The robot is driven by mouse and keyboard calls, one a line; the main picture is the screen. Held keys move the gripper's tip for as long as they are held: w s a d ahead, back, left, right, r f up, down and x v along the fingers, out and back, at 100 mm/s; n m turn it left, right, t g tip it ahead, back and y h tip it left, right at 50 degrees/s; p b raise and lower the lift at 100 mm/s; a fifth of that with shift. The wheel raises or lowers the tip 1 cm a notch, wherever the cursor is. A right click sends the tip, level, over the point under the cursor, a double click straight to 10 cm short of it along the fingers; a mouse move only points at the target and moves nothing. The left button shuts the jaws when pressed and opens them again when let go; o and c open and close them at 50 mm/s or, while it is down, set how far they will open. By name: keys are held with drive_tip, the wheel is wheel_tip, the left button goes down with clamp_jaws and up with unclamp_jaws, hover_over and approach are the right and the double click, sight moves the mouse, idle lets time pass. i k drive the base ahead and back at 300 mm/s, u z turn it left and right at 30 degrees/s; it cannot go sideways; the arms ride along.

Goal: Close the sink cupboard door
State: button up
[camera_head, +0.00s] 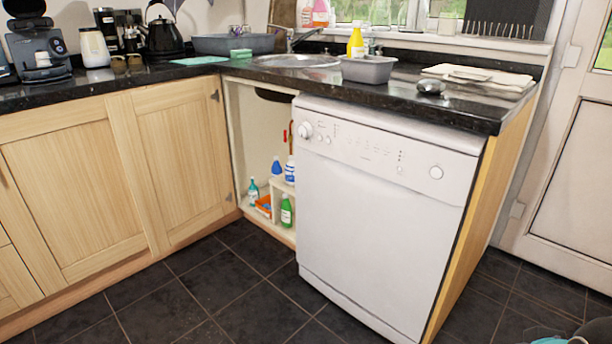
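The sink cupboard stands open under the sink (297,61), and its pale interior (246,130) shows between the left-hand cupboards and the dishwasher. A light wood panel door (180,155) stands left of the opening, with metal hinges along its right edge. It looks like the sink cupboard door swung wide open, lying along the left-hand cupboard fronts. No handle shows on it. Inside the cupboard are a green bottle (286,211), a teal spray bottle (253,191), blue-and-white bottles (290,171) and a small shelf. My gripper is not in view.
A white dishwasher (383,210) stands right of the opening. The dark tiled floor (215,290) before the cupboards is clear. A partly cut-off teal and dark thing (552,340) shows at the bottom right; I cannot tell what it is. A white door (570,150) is at right.

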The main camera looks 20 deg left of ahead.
sight(171, 139)
drive_tip(key=z, duration=0.05)
drive_tip(key=k, duration=0.95)
drive_tip(key=u, duration=1.05)
drive_tip(key=i, duration=1)
drive_tip(key=u, duration=1)
drive_tip(key=i, duration=1.65)
drive_tip(key=z, duration=0.85)
drive_tip(key=i, duration=1)
drive_tip(key=z, duration=1.3)
drive_tip(key=i, duration=0.25)
drive_tip(key=u, duration=2.9)
drive_tip(key=k, duration=0.2)
drive_tip(key=z, duration=0.1)
